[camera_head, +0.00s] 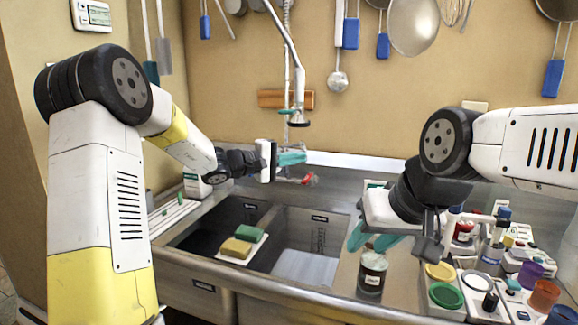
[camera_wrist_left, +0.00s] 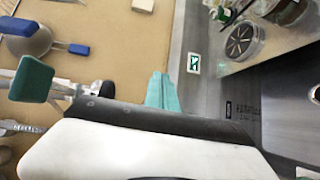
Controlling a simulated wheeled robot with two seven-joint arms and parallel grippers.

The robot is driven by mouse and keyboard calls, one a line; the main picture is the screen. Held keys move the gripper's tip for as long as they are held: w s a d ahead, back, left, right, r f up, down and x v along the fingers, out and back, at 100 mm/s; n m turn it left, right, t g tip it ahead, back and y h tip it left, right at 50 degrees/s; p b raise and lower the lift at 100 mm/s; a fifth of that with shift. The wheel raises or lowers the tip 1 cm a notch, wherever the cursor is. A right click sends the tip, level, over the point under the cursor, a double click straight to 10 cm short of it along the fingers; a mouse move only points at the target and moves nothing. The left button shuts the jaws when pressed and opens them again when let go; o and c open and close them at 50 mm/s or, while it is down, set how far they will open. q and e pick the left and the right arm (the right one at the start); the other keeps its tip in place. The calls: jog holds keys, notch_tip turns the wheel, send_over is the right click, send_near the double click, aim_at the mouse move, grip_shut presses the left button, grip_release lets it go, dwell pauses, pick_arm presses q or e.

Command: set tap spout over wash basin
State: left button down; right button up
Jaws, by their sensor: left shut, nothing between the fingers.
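The tap stands at the wall behind the sink. Its tall hose ends in a hanging spray head (camera_head: 299,118) with a teal lever, and a red handle (camera_head: 310,179) sits low beside it. My left gripper (camera_head: 294,158) is shut and empty, with teal fingers in front of the tap, below the spray head; they partly hide the tap's lower part. Its fingers also show in the left wrist view (camera_wrist_left: 162,92). The sink has a left basin (camera_head: 205,222) and a right basin (camera_head: 318,235); which is the wash basin is unclear. My right gripper (camera_head: 371,240) looks open, above a jar.
A yellow and a green sponge (camera_head: 236,248) lie on the divider between the basins. The lidded jar (camera_head: 372,272) stands right of the sink. A crowded tray (camera_head: 452,309) of cups and bottles fills the right counter. Ladles and pans (camera_head: 413,25) hang on the wall.

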pick_arm(q)
jog(key=s+a+m+g+y, duration=0.1)
jog(key=s+m+g+y, duration=0.35)
jog(key=s, duration=1.55)
jog(key=s+a+f+m+t+y, duration=0.2)
jog(key=s+a+y, duration=0.6)
jog(key=s+a, duration=0.8)
jog(key=shift+a+f, duration=0.15)
jog(key=shift+f, duration=0.65)
